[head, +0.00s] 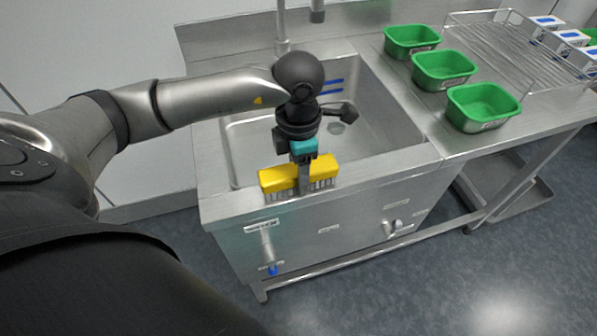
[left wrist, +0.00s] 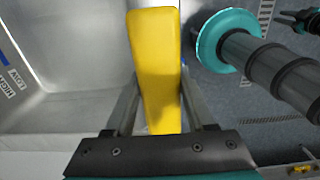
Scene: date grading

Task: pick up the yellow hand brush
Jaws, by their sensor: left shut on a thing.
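The yellow hand brush (head: 323,170) is at the front rim of the sink, with its pale bristles pointing down. My left gripper (head: 304,182) reaches down from above and is shut on the middle of the brush. In the left wrist view the yellow block of the brush (left wrist: 154,50) lies between the two grey fingers (left wrist: 157,105). The fingers hide part of the brush. I cannot tell whether the bristles touch the rim or hang just clear of it. My right gripper does not show in the head view.
The steel sink (head: 395,172) has a deep basin behind the brush and a tap (head: 282,30) at its back. Three green tubs, the nearest one (head: 484,106) at the right, stand on the counter. A wire rack (head: 500,45) with small boxes is beyond them.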

